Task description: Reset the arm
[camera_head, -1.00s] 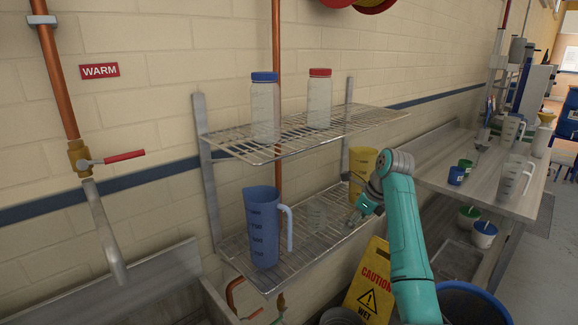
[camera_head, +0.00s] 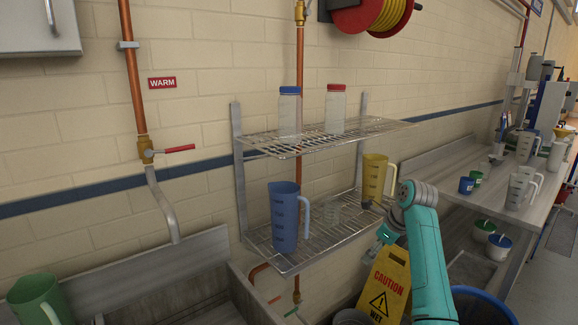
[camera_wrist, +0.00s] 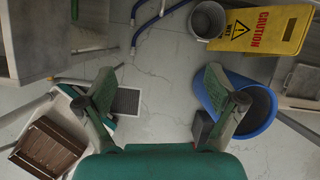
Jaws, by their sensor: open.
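My teal arm stands at the right of the head view, bent at the elbow. My gripper (camera_wrist: 166,100) shows in the wrist view with its two fingers wide apart and nothing between them. Below it lies the pale floor, well away from the fingers. In the head view the gripper end is mostly hidden behind my arm, in front of the lower wire shelf (camera_head: 285,262). A blue jug (camera_head: 285,222) and a yellow jug (camera_head: 375,178) stand upright on that shelf. A small clear vessel between them is hard to make out.
Two clear bottles with blue (camera_head: 289,112) and red (camera_head: 335,108) lids stand on the upper wire rack. A yellow caution sign (camera_head: 387,283) and a blue bin (camera_wrist: 250,105) are close to my arm. A sink with a green jug (camera_head: 40,298) is left; a cluttered bench is right.

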